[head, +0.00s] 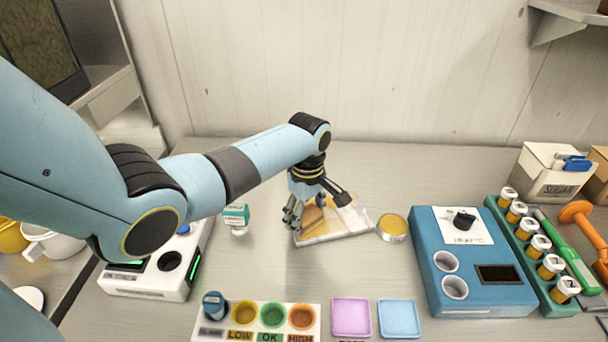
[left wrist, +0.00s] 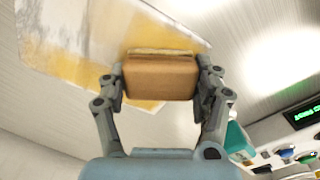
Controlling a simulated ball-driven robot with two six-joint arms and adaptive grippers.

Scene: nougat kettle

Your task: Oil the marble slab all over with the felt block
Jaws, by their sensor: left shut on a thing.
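The marble slab (head: 350,220) lies on the table below my left arm, pale with yellowish oily patches. It also shows in the left wrist view (left wrist: 50,35), with yellow areas beside bare white ones. My left gripper (head: 298,215) is shut on the felt block (left wrist: 160,77), a brown block with a paler felt edge along its far side. The block is over the slab near its left part; I cannot tell whether it touches. A round dish of yellow oil (head: 392,226) stands just right of the slab. My right gripper is not in view.
A blue heater box (head: 470,250) and a green rack of several jars (head: 535,255) stand at the right.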

